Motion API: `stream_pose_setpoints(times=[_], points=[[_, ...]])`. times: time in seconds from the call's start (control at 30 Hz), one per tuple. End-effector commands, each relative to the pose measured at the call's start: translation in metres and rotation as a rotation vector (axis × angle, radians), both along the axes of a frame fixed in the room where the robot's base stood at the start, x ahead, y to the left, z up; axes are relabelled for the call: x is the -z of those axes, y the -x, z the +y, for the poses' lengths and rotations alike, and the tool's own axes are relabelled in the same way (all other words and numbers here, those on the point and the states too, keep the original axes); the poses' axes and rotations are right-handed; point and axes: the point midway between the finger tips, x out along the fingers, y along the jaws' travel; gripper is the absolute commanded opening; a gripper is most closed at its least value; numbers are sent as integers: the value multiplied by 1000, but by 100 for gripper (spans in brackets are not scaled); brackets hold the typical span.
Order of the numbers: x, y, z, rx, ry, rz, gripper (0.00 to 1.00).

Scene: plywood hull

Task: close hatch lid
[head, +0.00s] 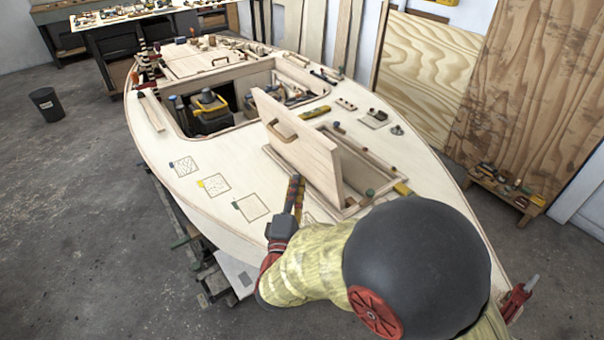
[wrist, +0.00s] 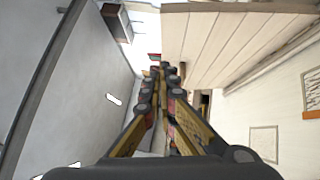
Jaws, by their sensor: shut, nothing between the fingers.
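The hatch lid (head: 298,140) is a pale wooden panel standing raised and tilted on the plywood hull, with a curved handle (head: 280,131) on its left face. The hatch opening (head: 352,165) shows behind it, framed in wood. My gripper (head: 296,182) is shut and empty, just in front of the lid's lower left side, above the deck. In the wrist view my gripper (wrist: 165,72) is shut, its fingers together. A pale planked wooden surface (wrist: 225,40) fills the upper right there. I cannot tell whether the fingers touch the lid.
A large open cockpit (head: 235,105) with a yellow-and-black tool case (head: 208,108) lies beyond the lid. Small tools and parts lie along the deck's right side. The deck (head: 190,205) left of my gripper is mostly clear, with drawn squares. A bin (head: 47,104) stands on the floor.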

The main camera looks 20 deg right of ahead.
Motion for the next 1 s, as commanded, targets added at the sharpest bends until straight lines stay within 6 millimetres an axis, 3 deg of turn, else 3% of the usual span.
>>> stream_pose_setpoints(times=[0.47, 0.7, 1.0], points=[[-12, -80, -41, 2, -2, -2, 0], [-19, -86, -69, 2, -2, -1, 0], [-23, -89, -75, -2, -2, 0, 0]])
